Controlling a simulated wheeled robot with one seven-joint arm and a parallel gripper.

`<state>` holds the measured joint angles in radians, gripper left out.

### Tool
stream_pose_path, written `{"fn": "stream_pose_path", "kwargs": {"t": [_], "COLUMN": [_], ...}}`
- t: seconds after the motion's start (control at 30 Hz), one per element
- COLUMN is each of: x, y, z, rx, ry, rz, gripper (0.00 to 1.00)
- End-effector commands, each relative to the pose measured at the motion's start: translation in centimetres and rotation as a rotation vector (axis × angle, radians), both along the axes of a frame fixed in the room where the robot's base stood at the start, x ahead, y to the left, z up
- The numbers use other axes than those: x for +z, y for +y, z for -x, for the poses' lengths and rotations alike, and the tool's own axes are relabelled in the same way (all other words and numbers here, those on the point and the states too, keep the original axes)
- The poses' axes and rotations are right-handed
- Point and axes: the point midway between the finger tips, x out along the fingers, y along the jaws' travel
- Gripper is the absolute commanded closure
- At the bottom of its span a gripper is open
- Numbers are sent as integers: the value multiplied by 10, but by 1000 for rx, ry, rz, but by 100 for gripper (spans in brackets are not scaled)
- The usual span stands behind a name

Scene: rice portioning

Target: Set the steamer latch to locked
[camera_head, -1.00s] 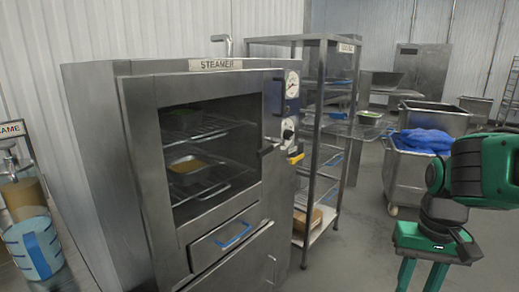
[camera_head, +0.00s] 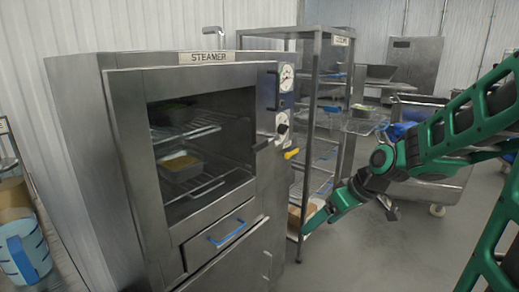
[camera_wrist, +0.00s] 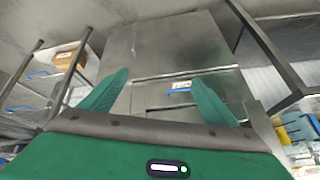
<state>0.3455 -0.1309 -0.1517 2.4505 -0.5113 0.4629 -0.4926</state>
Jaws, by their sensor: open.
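The steamer (camera_head: 125,150) is a steel cabinet at centre left in the head view, its windowed door appearing shut. A dark lever that looks like the latch (camera_head: 264,145) sticks out at the door's right edge; I cannot tell its setting. My green gripper (camera_head: 312,226) is right of the steamer and lower than the lever, apart from it. In the wrist view my gripper (camera_wrist: 158,88) is open and empty, its two fingers spread before the steamer's lower front (camera_wrist: 160,45). I cannot make out the lever there.
A yellow handle (camera_head: 291,153) and dials (camera_head: 286,77) are on the steamer's right panel. A steel rack (camera_head: 311,120) stands behind my gripper. Open floor (camera_head: 345,265) lies at lower right.

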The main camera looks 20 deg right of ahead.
Motion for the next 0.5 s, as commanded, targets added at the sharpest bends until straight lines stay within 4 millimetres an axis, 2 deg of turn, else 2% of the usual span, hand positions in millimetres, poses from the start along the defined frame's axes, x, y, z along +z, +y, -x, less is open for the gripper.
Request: {"fn": "stream_pose_path", "kwargs": {"t": [0.03,0.1,0.2,0.33,0.5], "x": [0,10,29,62,100], "y": [11,29,50,63,55], "z": [-24,-58,-100,-143,-176], "rx": [65,158,251,301,275], "ry": [-71,-201,-396,-643,-882], "rz": [-30,-74,-140,-222,-291], "gripper": [18,18,18,18,18]}}
